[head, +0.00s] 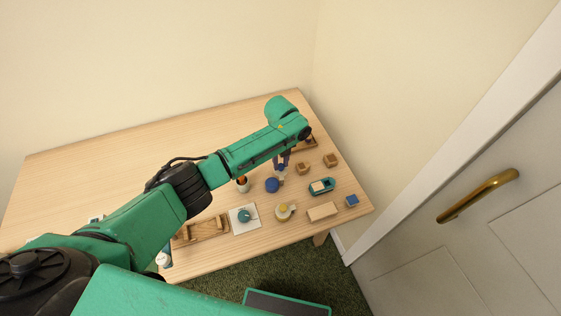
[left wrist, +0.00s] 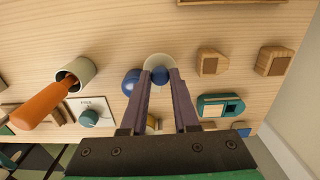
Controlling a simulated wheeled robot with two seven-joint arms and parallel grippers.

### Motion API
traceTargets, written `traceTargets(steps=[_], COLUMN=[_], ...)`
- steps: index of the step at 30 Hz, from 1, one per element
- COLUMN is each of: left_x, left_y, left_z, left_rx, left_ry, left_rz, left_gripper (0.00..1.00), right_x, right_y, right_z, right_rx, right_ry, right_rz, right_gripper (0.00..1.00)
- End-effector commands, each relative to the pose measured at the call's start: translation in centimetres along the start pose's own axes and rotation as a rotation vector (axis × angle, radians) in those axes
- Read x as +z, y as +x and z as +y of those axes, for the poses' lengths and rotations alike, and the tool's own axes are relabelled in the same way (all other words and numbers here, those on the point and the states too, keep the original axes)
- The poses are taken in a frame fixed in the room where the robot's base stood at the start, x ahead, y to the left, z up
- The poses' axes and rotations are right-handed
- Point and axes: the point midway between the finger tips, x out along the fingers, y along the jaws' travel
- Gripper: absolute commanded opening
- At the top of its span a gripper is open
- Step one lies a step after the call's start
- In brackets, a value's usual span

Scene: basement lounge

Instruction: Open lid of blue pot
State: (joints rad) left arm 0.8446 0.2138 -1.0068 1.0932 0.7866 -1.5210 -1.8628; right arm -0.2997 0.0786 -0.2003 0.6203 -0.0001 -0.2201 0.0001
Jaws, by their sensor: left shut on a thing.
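My left gripper (head: 281,170) is shut on the blue knob (left wrist: 160,75) of a pale round lid (left wrist: 158,60). In the left wrist view the knob sits between the two fingertips and the lid spreads out behind it. The blue pot (left wrist: 132,82) is a round dark blue shape just left of the lid; in the head view it (head: 272,186) stands on the table beside the gripper. The lid appears off to the side of the pot. I cannot tell its exact height above the table. My right gripper is not in view.
A cup (head: 242,186) with an orange-handled tool stands left of the pot. A white panel with a teal dial (head: 244,216), a yellow-knobbed pot (head: 284,212), a teal box (head: 321,186) and wooden blocks (head: 331,160) surround it. The left part of the table (head: 100,160) is largely clear.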

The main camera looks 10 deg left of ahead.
Motion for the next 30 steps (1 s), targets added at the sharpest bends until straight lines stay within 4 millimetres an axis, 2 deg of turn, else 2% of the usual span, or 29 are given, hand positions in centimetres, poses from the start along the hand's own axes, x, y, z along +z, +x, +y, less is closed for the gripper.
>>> traceTargets(steps=[4, 5, 6, 7, 16, 20, 23, 30], left_x=[-0.1, -0.1, -0.1, 0.0, 0.0, 0.0, 0.1, 0.1], left_y=[0.0, 0.0, 0.0, 0.0, -0.1, -1.1, -3.2, -10.2], left_z=[0.0, 0.0, 0.0, 0.0, 0.0, 0.0, -0.1, -0.1], left_rx=[0.0, 0.0, 0.0, 0.0, 0.0, -0.001, -0.003, -0.004], left_ry=[0.0, 0.0, 0.0, -0.001, -0.002, -0.002, -0.001, -0.001], left_rz=[0.001, 0.001, 0.001, 0.001, 0.001, 0.0, -0.002, -0.004], left_gripper=[0.0, 0.36, 0.52, 0.59, 0.59, 0.59, 0.59, 0.59], right_x=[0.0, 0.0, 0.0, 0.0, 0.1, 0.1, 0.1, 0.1], right_y=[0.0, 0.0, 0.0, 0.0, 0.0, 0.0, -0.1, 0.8], right_z=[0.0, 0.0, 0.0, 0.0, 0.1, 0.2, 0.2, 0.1], right_rx=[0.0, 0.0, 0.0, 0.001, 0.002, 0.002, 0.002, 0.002], right_ry=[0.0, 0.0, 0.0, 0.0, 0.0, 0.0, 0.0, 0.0], right_rz=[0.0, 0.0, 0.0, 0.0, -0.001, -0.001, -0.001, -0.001], right_gripper=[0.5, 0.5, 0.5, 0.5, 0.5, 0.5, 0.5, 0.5])
